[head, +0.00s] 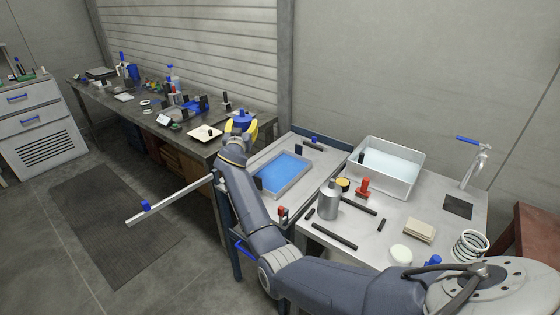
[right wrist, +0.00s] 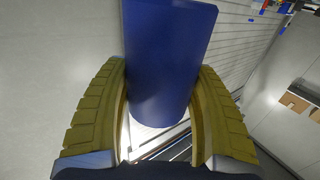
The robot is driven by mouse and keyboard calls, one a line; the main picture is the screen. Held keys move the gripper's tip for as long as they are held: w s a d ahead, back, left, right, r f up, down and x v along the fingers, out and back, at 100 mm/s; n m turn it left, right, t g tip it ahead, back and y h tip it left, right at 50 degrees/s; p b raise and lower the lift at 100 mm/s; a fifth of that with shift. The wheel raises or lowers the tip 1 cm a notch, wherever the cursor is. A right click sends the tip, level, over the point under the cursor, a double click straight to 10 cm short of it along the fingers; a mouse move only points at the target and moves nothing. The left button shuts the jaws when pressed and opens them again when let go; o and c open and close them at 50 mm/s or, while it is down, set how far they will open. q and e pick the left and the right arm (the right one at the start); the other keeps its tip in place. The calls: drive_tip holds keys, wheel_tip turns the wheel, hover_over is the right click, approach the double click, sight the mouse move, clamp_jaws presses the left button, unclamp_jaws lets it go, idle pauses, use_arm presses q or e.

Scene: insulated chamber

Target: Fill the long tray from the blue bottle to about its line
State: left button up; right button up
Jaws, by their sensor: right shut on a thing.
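The blue bottle (head: 243,117) is between the yellow fingers of my right gripper (head: 240,127), which is shut on it. In the right wrist view the bottle (right wrist: 165,60) fills the space between both fingers (right wrist: 160,115), with a pale round part at its lower end. The long tray (head: 307,178) is a shallow grey tray with a flat, bright blue surface inside. Its fill line cannot be made out. My left gripper is not in view.
A white basin (head: 405,184) with pale contents stands right of the tray. A grey metal bottle (head: 328,201), a red-topped item (head: 363,188) and black bars are in front of it. A cluttered dark bench (head: 150,110) runs along the back left. A rail (head: 172,201) juts left.

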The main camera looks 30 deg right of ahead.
drive_tip(key=shift+m+g+h, duration=0.8)
drive_tip(key=shift+h, duration=0.1)
drive_tip(key=d+f, duration=0.1)
drive_tip(key=f, duration=0.1)
drive_tip(key=d+f, duration=0.1)
drive_tip(key=f, duration=0.2)
drive_tip(key=d+f, duration=0.1)
drive_tip(key=f, duration=0.1)
drive_tip(key=shift+w+f, duration=0.15)
drive_tip(key=shift+w, duration=0.1)
drive_tip(key=shift+s+f, duration=0.1)
drive_tip(key=shift+f, duration=0.2)
drive_tip(key=shift+s+d+r+h, duration=0.1)
drive_tip(key=shift+s+d+h, duration=0.1)
drive_tip(key=shift+d+h, duration=0.1)
drive_tip(key=shift+m, duration=0.3)
drive_tip(key=f+m+y, duration=0.1)
drive_tip(key=m, duration=0.1)
drive_tip(key=d+f+m+g+y, duration=0.1)
drive_tip(key=f+m, duration=0.1)
drive_tip(key=m, duration=0.1)
drive_tip(key=s+f+m+y, duration=0.1)
drive_tip(key=m, duration=0.2)
drive_tip(key=shift+d+f, duration=0.3)
drive_tip(key=shift+f, duration=0.1)
drive_tip(key=shift+w+a+f+m+y, duration=0.15)
drive_tip(key=shift+m+y, duration=0.25)
